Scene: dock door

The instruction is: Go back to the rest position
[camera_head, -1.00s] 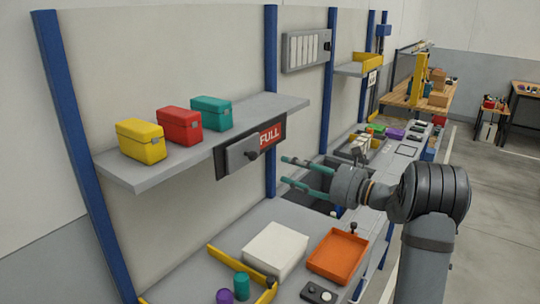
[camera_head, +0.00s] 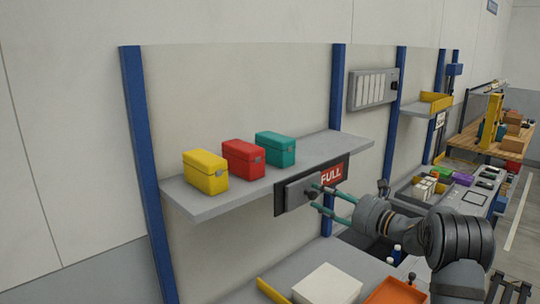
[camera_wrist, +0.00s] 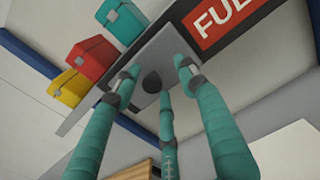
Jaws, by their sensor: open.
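Yellow (camera_head: 205,172), red (camera_head: 243,159) and teal (camera_head: 275,149) boxes stand on the grey shelf (camera_head: 210,205) above the plate. Below are a white block (camera_head: 328,284) and an orange tray (camera_head: 397,293). A blue post (camera_head: 337,100) rises behind the shelf.

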